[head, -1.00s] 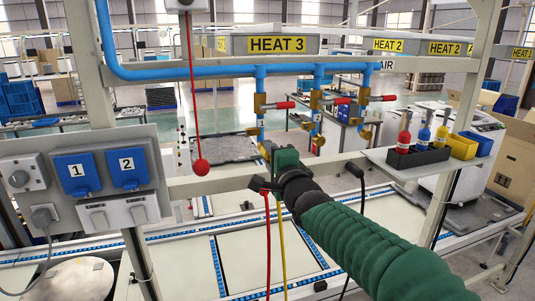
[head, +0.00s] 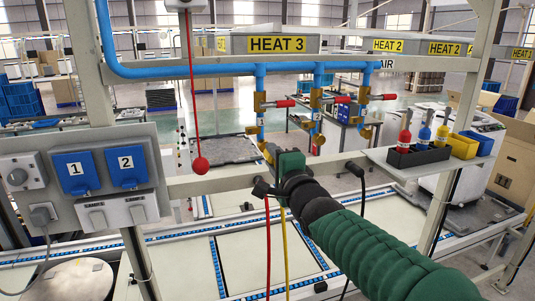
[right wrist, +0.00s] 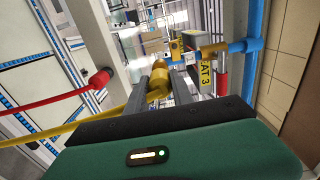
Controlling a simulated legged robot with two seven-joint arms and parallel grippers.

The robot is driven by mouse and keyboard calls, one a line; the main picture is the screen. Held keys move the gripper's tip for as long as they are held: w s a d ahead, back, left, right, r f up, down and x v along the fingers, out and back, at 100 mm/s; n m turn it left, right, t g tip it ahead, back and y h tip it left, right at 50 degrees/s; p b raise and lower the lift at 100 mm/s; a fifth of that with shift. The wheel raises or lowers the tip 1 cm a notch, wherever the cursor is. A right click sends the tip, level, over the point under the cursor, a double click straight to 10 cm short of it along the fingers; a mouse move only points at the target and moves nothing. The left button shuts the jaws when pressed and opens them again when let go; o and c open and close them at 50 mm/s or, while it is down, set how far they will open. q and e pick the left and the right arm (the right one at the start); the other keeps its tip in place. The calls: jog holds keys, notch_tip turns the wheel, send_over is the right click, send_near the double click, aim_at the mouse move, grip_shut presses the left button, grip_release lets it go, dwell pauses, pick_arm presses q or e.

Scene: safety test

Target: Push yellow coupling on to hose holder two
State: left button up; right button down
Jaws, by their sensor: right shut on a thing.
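My right gripper (right wrist: 160,92) is shut on the yellow coupling (right wrist: 158,80) in the right wrist view. A yellow hose (right wrist: 92,126) trails left from it; the hose (head: 284,255) also hangs below my right gripper in the head view. The green gripper body (head: 291,162) hides the coupling there. It is by the lower end of the left blue drop pipe (head: 261,82). The middle pipe carries a number 2 label (head: 317,115). I cannot tell which part is hose holder two, or whether the coupling touches a fitting. My left gripper is not in view.
A red hose (head: 267,250) hangs close beside the yellow one; its red end (right wrist: 100,78) is left of my fingers in the wrist view. Brass valves with red handles (head: 283,104) stick out above. A red ball (head: 200,165) hangs on a cord. A bottle shelf (head: 420,158) stands right.

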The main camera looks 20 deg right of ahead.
jog(key=shift+s, duration=0.15)
jog(key=shift+s, duration=1.4)
